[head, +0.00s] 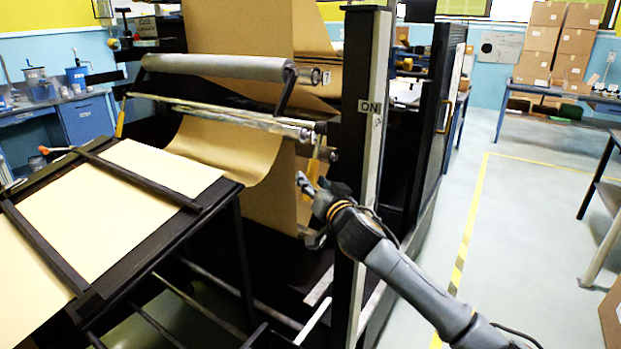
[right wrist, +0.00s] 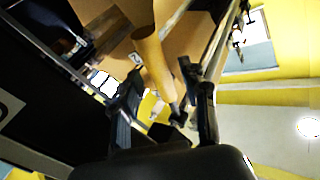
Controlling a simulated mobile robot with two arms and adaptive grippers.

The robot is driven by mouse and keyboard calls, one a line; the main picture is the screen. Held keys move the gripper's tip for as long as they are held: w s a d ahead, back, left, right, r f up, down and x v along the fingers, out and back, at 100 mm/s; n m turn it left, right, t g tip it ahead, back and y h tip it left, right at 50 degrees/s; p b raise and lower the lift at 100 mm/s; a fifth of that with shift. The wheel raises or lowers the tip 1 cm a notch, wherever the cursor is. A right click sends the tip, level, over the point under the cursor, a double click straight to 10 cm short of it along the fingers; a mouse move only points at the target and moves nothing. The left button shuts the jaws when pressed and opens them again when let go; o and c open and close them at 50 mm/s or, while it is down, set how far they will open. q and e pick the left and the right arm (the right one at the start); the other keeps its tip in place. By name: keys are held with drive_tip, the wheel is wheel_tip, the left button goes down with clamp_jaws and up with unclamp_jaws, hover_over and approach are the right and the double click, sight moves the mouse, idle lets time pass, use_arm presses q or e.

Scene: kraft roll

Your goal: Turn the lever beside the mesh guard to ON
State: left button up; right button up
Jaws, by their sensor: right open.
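The lever has a yellow-orange handle (head: 313,170), small and partly hidden in the head view, beside the dark post. It shows larger in the right wrist view (right wrist: 151,58). An ON label (head: 370,107) is on the post above and right of it. A dark panel (head: 441,110), which looks like the mesh guard, stands behind the post. My right gripper (head: 307,210) is open just below the lever. In the right wrist view its fingers (right wrist: 163,92) are spread, with the handle ahead between them; I cannot tell if they touch. My left gripper is not in view.
The dark post (head: 359,180) stands close to my right arm. Open floor (head: 530,220) with a yellow line lies to the right.

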drive_tip(key=shift+x, duration=1.05)
clamp_jaws()
